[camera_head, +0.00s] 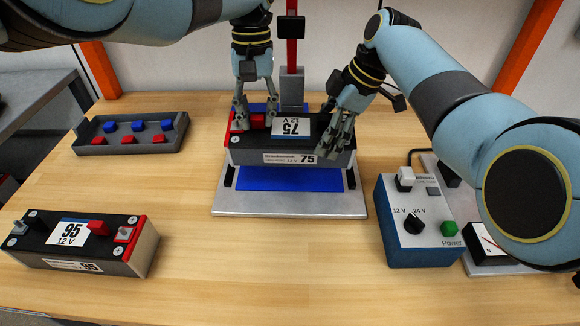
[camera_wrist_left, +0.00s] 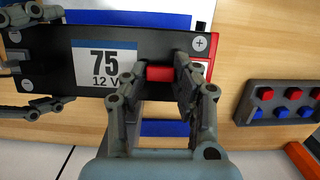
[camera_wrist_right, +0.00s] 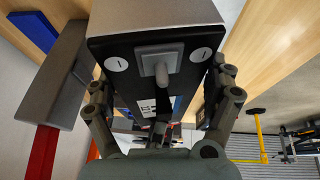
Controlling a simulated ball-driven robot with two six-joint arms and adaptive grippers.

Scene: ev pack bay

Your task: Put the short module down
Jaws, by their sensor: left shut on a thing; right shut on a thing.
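The module labelled 75 (camera_head: 295,158) is black on top with a grey lower body and is level above the blue pad (camera_head: 290,179) of a grey plate (camera_head: 285,204). My left gripper (camera_head: 256,118) is shut on the red block at the module's left end, seen in the left wrist view (camera_wrist_left: 160,75). My right gripper (camera_head: 335,140) is shut on its right end. In the right wrist view, the fingers lie on both sides of the module (camera_wrist_right: 155,65). The gap below the module is hard to judge.
A module labelled 95 (camera_head: 80,241) stands at the front left. A dark tray (camera_head: 130,146) with red and blue pieces lies behind it. A 12 V/24 V power box (camera_head: 415,238) stands right of the plate. A red post with a grey block (camera_head: 292,88) rises behind the module.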

